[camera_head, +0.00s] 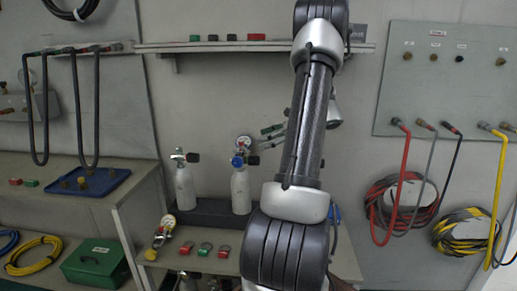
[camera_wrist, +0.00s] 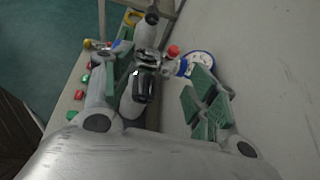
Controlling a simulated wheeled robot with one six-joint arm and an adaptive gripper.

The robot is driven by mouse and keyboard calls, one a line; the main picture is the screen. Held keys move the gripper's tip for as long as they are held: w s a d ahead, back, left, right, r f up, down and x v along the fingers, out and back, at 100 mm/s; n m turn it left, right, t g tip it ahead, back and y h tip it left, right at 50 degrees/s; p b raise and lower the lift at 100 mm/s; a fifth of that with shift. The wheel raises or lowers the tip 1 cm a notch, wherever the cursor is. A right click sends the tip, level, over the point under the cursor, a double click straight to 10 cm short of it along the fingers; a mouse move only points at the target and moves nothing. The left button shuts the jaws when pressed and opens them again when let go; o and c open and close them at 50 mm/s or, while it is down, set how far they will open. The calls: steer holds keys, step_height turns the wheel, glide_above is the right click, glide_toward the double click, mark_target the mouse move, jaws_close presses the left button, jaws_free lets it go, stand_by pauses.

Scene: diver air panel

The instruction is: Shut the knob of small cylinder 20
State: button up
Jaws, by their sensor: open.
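Two small white cylinders stand upright on the bench in the head view, a left one (camera_head: 185,188) and a right one (camera_head: 240,190). The right one has a blue fitting, a gauge (camera_head: 243,142) and a black knob (camera_head: 253,160). No number is readable, so I cannot tell which is 20. My gripper (camera_head: 272,132) is partly hidden by my arm, beside the right cylinder's valve. In the wrist view my gripper (camera_wrist: 160,88) is open. A black knob (camera_wrist: 143,86) on a metal valve (camera_wrist: 148,61) lies between its green-padded fingers, nearer the left finger; contact is unclear.
Red and green pieces (camera_head: 204,249) and a yellow-rimmed gauge (camera_head: 168,222) lie on the bench front. A shelf (camera_head: 225,46) runs above. In the wrist view, the gauge (camera_wrist: 201,64) sits close to the right finger.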

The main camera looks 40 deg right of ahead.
mark_target(258, 161)
steer(key=s+a+f+t+h, duration=0.3)
steer(key=s+f+t+h, duration=0.25)
steer(key=f, duration=0.35)
steer(key=w+n+h, duration=0.1)
steer(key=w+n, duration=0.4)
steer(key=w+n+h, duration=0.1)
steer(key=w+n, duration=0.1)
steer(key=w, duration=0.1)
steer(key=shift+w+d+f+n+h, duration=0.1)
steer(key=shift+d+f+n+h, duration=0.2)
steer(key=shift+d+f+h, duration=0.1)
